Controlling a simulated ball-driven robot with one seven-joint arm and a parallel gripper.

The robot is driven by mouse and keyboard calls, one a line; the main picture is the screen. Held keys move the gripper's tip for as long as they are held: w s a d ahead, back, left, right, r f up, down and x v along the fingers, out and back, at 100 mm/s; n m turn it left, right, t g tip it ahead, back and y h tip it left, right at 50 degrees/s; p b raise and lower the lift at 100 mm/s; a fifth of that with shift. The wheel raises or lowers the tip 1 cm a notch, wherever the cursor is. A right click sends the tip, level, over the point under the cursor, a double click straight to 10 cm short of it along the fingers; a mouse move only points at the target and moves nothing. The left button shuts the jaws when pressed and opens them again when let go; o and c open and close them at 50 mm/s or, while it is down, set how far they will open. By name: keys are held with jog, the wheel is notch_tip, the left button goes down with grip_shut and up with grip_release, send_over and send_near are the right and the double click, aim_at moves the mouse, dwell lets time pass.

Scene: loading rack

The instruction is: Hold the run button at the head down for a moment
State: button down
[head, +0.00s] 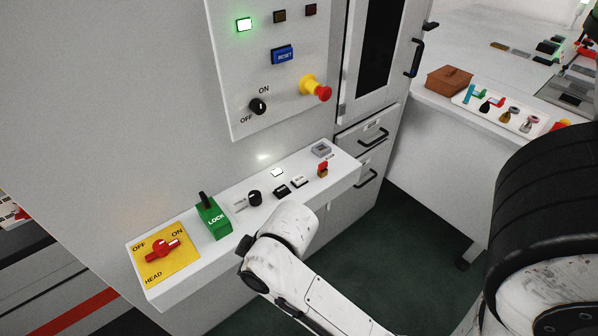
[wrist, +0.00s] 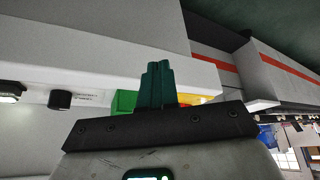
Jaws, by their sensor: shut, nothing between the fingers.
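The white control shelf (head: 215,250) carries a yellow HEAD plate with a red switch (head: 162,249), a green LOCK block (head: 213,217) with a dark lever, and a black knob (head: 255,197). Small black (head: 282,191) and pale (head: 299,182) buttons sit right of the knob; their lettering is too small to read, so I cannot tell which is the run button. My gripper (wrist: 157,70) shows dark green fingers shut together and empty in the wrist view, in front of the green block (wrist: 125,101). In the head view my arm hides the fingers.
A panel above the shelf has a lit green lamp (head: 244,25), a blue RESET button (head: 282,54), an ON/OFF knob (head: 258,106) and a yellow-and-red stop button (head: 318,90). A red-topped post (head: 322,169) stands near the shelf's right end. Drawers (head: 372,135) lie to the right.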

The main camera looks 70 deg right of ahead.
jog(key=w+d+r, duration=0.1)
jog(key=d+r, duration=0.1)
jog(key=d, duration=0.3)
jog(key=w+d+r+n+t+h, duration=0.1)
jog(key=d, duration=0.4)
jog(key=w+d+r+n+t, duration=0.1)
jog(key=d+r, duration=0.1)
jog(key=d, duration=0.3)
jog(key=shift+w+d+r, duration=0.15)
jog(key=shift+d+r, duration=0.05)
jog(key=shift+r, duration=0.15)
jog(key=s+d+r+n+h, duration=0.1)
jog(key=s+d+r, duration=0.1)
jog(key=d, duration=0.5)
jog(key=s+d+r+n+t+h, duration=0.1)
jog(key=s+d+r, duration=0.2)
jog(key=d, duration=0.4)
jog(key=shift+s, duration=0.1)
jog(key=b, duration=0.7)
send_over(302, 181)
notch_tip(302, 181, down, 7)
jog(key=shift+f, duration=0.9)
jog(key=shift+f+b, duration=0.1)
jog(key=shift+b, duration=0.2)
jog(key=shift+f, duration=0.3)
